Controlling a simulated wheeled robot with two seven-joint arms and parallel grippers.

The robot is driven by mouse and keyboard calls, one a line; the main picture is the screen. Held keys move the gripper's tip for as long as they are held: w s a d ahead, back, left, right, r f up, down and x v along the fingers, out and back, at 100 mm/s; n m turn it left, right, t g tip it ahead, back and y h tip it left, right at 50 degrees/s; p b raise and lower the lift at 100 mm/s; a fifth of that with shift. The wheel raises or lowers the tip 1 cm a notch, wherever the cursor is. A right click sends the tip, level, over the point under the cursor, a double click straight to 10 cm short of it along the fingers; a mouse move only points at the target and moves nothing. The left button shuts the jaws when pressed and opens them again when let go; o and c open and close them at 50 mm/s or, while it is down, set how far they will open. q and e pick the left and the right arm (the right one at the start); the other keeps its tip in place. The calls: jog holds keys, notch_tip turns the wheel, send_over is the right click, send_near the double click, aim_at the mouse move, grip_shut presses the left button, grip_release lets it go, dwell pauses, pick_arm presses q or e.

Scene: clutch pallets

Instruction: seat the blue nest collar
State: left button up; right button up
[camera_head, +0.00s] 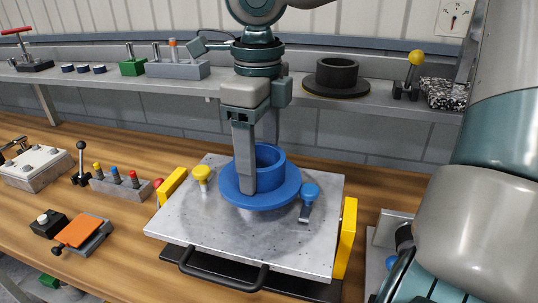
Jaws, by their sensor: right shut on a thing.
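The blue nest collar (278,172) is a wide flanged ring with a raised round hub. It is over the middle of the grey metal pallet plate (200,230), looking about level. My right gripper (252,183) comes down from above and is shut on the collar, with one finger in front of the hub. The other finger is mostly hidden. Whether the flange rests on the plate or is just above it, I cannot tell; any nest beneath is hidden. My left gripper is not in view.
A yellow knob (203,174) and a blue-knobbed clamp (309,193) stand on the plate beside the collar. Yellow blocks (345,238) flank the plate, and a black handle (222,278) is in front. A black collar (337,74) sits on the back shelf.

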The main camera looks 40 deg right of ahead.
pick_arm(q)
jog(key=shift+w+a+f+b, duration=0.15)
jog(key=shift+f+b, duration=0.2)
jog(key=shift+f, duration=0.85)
pick_arm(e)
jog(key=shift+s+f, duration=0.15)
jog(key=shift+f, duration=0.8)
jog(key=shift+r, duration=0.1)
jog(key=o, duration=1.3)
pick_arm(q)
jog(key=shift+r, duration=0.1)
pick_arm(e)
jog(key=shift+s+d, duration=0.15)
jog(key=o, duration=0.4)
jog(key=shift+r, duration=0.1)
pick_arm(q)
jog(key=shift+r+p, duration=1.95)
jog(key=shift+p, duration=0.4)
pick_arm(e)
jog(key=shift+w+a+r, duration=0.15)
jog(key=shift+w+r, duration=0.2)
jog(key=shift+r, duration=0.8)
jog(key=shift+w+a+r, duration=0.2)
jog(key=shift+w+r, duration=0.1)
jog(key=shift+r, duration=0.9)
jog(key=shift+w+a+r, duration=0.15)
jog(key=shift+w+r, duration=0.2)
jog(key=shift+r, duration=0.8)
